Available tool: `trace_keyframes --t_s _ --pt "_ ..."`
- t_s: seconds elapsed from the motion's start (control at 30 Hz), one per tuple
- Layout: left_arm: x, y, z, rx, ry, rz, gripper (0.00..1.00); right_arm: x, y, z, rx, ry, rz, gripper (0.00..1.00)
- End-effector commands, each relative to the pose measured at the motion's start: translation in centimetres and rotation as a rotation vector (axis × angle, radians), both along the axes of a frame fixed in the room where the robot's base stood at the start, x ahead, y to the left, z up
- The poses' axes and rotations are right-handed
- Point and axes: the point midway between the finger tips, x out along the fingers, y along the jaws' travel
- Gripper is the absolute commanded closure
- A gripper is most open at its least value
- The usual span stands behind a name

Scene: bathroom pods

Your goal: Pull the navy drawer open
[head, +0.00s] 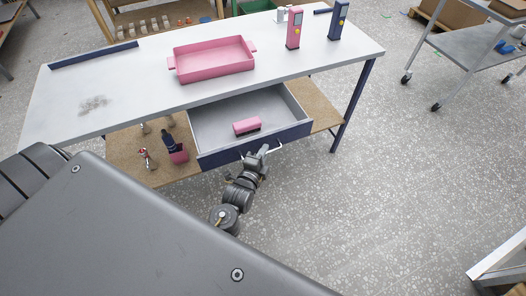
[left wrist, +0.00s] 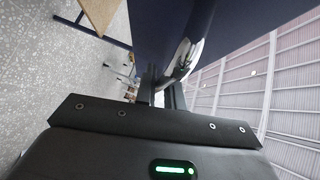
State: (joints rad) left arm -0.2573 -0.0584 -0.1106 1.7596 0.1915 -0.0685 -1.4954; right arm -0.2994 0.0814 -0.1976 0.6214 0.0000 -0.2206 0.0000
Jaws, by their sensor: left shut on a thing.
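The navy drawer (head: 290,133) hangs under the workbench and stands well open, its grey inside showing. A pink block with a dark lower edge (head: 246,126) lies in it. A pale bar handle (head: 274,147) sits on the drawer's front. My left gripper (head: 257,153) is at the front and shut on this handle. In the left wrist view the gripper's fingers (left wrist: 161,88) meet the shiny handle (left wrist: 184,58), with the navy front (left wrist: 240,28) beside it. The fingers hide part of the handle. My right gripper is not in view.
On the white workbench top (head: 130,75) stand a pink tray (head: 212,62), a pink device (head: 294,28) and a navy device (head: 338,20). A lower wooden shelf (head: 125,165) holds small tools. A wheeled cart (head: 470,55) stands at right. The floor in front of the bench's right side is clear.

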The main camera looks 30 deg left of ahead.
Motion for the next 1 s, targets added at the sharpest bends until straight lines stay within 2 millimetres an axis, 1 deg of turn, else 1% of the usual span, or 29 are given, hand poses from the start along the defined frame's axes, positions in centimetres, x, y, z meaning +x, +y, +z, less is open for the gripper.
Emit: trace_keyframes --t_s 0.03,0.2,0.47,0.57,0.67,0.9,1.0 --pt "0.1 -0.2 0.1 -0.002 -0.002 -0.005 0.88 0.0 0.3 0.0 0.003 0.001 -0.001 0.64" --pt "0.1 -0.1 0.1 -0.001 -0.002 -0.003 0.67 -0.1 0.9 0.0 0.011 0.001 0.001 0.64" --pt "0.0 0.0 0.0 0.000 -0.001 -0.001 0.67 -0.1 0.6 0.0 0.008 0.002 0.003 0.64" --pt "-0.6 -0.1 0.0 0.000 0.000 -0.002 0.67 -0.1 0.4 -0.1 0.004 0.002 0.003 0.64" --pt "-2.0 -0.2 0.2 0.000 0.001 -0.001 0.67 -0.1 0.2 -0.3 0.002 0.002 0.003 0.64" --pt "-6.8 -0.7 0.8 0.000 0.002 -0.002 0.67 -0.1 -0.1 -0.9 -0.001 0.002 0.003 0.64" --pt "-8.4 -0.8 1.1 -0.001 0.001 -0.002 0.67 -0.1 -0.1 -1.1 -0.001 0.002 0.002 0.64"
